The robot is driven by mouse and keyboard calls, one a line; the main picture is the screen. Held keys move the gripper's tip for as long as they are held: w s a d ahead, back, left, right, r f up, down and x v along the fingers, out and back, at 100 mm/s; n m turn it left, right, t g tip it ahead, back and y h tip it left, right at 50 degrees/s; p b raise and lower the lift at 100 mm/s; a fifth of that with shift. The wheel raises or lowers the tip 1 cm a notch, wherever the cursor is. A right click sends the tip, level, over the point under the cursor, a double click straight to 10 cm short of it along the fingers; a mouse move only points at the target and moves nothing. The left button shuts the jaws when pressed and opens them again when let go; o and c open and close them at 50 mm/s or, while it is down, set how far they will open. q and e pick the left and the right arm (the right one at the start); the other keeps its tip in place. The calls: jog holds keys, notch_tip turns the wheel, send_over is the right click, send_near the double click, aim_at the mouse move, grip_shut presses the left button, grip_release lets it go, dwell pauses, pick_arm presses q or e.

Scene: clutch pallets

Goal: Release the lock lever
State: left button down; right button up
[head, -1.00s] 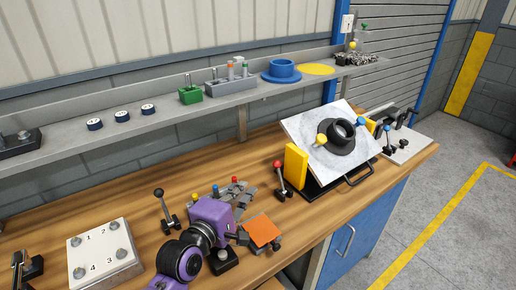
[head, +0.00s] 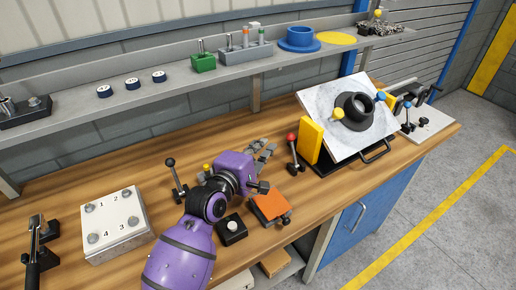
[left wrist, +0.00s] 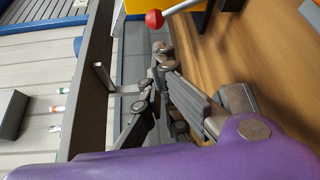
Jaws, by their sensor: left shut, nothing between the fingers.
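A lever with a red ball knob (head: 291,138) stands upright on the bench, left of the yellow block (head: 310,140). Its red ball also shows at the top of the left wrist view (left wrist: 154,19). My left gripper (head: 264,150) is shut and empty, left of this lever and apart from it. Its fingers (left wrist: 162,62) point toward the red ball in the left wrist view. Another lever with a dark ball (head: 171,163) stands left of my purple wrist. Which lever is the lock lever, I cannot tell for sure. My right gripper is not in view.
A tilted pale plate (head: 330,100) with a black ring (head: 355,112) stands right of the yellow block. An orange pad (head: 271,206) and a black button box (head: 232,229) lie near my left wrist. A numbered plate (head: 114,222) lies left. A shelf (head: 180,95) runs along the back.

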aim_at(293, 151)
pick_arm(q)
jog(key=x, duration=0.6)
dwell(0.3)
